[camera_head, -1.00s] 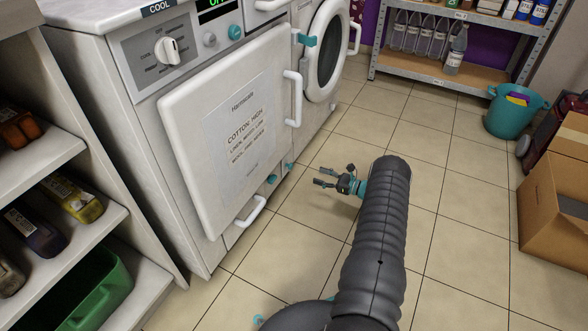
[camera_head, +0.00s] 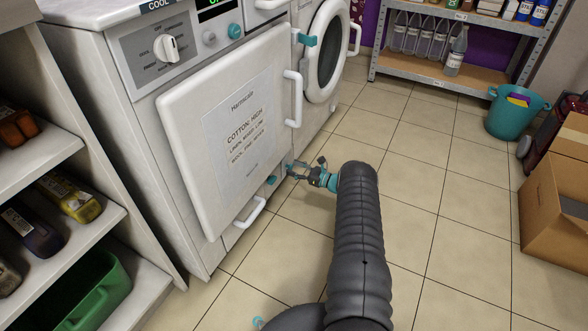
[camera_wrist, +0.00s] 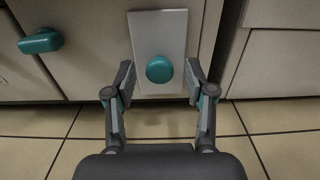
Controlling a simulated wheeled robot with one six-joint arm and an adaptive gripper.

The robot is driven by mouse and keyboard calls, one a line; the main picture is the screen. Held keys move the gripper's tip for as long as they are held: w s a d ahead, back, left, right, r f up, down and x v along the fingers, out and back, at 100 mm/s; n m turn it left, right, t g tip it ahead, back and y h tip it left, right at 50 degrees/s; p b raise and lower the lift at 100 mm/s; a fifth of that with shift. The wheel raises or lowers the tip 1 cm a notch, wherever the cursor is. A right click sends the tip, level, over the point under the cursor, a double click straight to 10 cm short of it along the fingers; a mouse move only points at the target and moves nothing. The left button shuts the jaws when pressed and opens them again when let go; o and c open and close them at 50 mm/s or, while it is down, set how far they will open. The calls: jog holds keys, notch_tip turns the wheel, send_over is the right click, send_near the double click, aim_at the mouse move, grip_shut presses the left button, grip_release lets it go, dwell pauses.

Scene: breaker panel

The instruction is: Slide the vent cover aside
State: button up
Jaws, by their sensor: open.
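The vent cover (camera_wrist: 148,35) is a pale grey upright plate low on the machine's front in the wrist view. A round teal knob (camera_wrist: 159,69) sits on its lower part. My gripper (camera_wrist: 159,78) is open, with one finger on each side of the knob and a gap to it on both sides. I see no contact. In the head view my gripper (camera_head: 293,170) is at the foot of the white machine and largely hides the cover. Nothing is held.
A teal handle (camera_wrist: 40,41) is left of the cover. The washer's large white door (camera_head: 190,150) and its lower white handle (camera_head: 250,212) stand out nearby. Tiled floor (camera_head: 420,190) is clear to the right. A shelf (camera_head: 60,140) stands at the left.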

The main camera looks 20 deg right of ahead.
jog(key=shift+w+a, duration=0.35)
jog(key=shift+w, duration=0.05)
